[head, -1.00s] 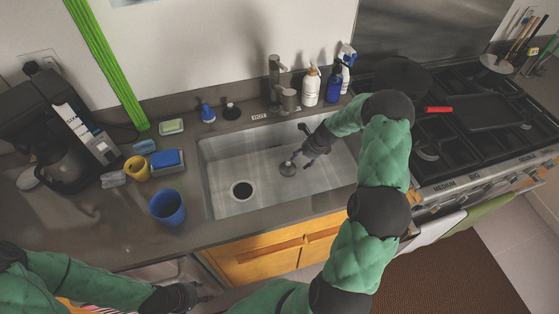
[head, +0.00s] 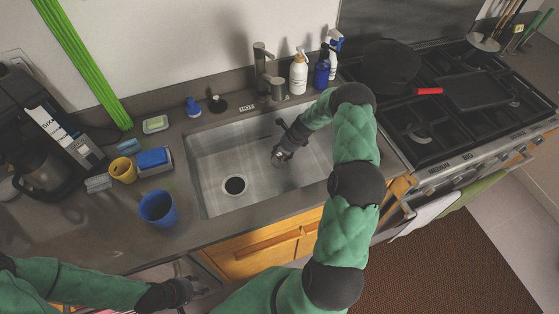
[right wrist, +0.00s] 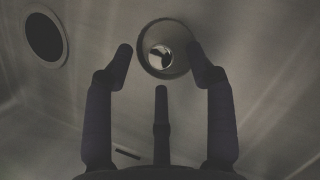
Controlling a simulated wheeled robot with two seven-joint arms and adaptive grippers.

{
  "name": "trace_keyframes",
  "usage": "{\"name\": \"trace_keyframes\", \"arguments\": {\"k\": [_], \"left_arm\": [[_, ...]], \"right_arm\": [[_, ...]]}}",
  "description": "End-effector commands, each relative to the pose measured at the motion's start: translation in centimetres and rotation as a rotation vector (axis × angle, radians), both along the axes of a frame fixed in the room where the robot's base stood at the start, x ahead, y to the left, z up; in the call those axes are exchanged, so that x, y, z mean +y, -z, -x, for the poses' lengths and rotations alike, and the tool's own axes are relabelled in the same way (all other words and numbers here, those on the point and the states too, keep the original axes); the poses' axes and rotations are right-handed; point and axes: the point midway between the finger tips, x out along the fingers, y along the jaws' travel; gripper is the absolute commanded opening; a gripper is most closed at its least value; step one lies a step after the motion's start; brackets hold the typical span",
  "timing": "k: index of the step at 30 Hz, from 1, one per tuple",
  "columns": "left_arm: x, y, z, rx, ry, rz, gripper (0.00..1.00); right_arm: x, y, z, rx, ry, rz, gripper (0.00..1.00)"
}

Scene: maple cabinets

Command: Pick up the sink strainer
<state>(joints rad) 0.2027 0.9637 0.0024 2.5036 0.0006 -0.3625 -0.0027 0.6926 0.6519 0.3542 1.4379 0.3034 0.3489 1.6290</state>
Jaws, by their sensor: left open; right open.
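The sink strainer (right wrist: 161,57) is a round grey disc with a shiny centre, on the floor of the steel sink (head: 215,160). In the head view my right gripper (head: 280,154) is low in the sink and mostly hides the strainer. In the right wrist view that gripper (right wrist: 160,54) is open, with the strainer between and just beyond its two outer fingertips. A third finger points at it from below. No contact can be made out. My left gripper (head: 192,286) is open and empty at the bottom, in front of the counter.
The drain hole (head: 234,185) lies left of the strainer. A faucet (head: 265,72), a white bottle (head: 299,74) and a blue bottle (head: 322,69) stand behind the sink. A blue cup (head: 158,208) is on the counter left of it. The stove (head: 450,110) is right.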

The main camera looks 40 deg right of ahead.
Motion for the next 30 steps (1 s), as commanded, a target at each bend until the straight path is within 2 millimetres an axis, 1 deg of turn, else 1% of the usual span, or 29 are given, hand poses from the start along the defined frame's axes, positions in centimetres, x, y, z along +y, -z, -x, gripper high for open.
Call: {"name": "trace_keyframes", "arguments": {"k": [1,4,7,13,14,15,17,18,19,20,30], "left_arm": [[0.0,0.3,0.0,0.0,0.0,0.0,0.47],[0.0,0.5,0.0,0.0,0.0,0.0,0.47],[0.0,0.5,0.0,0.0,0.0,0.0,0.47],[0.0,0.5,0.0,0.0,0.0,0.0,0.47],[0.0,0.5,0.0,0.0,0.0,0.0,0.47],[0.0,0.5,0.0,0.0,0.0,0.0,0.47],[0.0,0.5,0.0,0.0,0.0,0.0,0.47],[0.0,0.5,0.0,0.0,0.0,0.0,0.47],[0.0,0.5,0.0,0.0,0.0,0.0,0.47],[0.0,0.5,0.0,0.0,0.0,0.0,0.47],[0.0,0.4,0.0,0.0,0.0,0.0,0.47]], "right_arm": [[0.2,0.9,-0.2,0.001,-0.001,-0.002,0.56],[0.3,1.7,-0.6,0.0,0.0,0.0,0.56],[0.4,2.0,-0.7,0.0,0.0,0.0,0.56],[0.4,2.0,-0.8,0.0,0.0,0.0,0.56],[0.4,2.0,-0.7,0.0,0.0,0.0,0.5],[0.4,2.0,-0.7,0.0,0.0,0.0,0.39],[0.4,2.0,-0.7,0.0,0.0,0.0,0.22],[0.4,2.0,-0.7,0.0,0.0,0.0,0.1],[0.4,2.0,-0.7,0.0,0.0,0.0,0.02],[0.4,2.0,-0.7,0.0,0.0,0.0,0.0],[0.4,1.9,-0.7,0.0,0.0,0.0,0.0]]}}
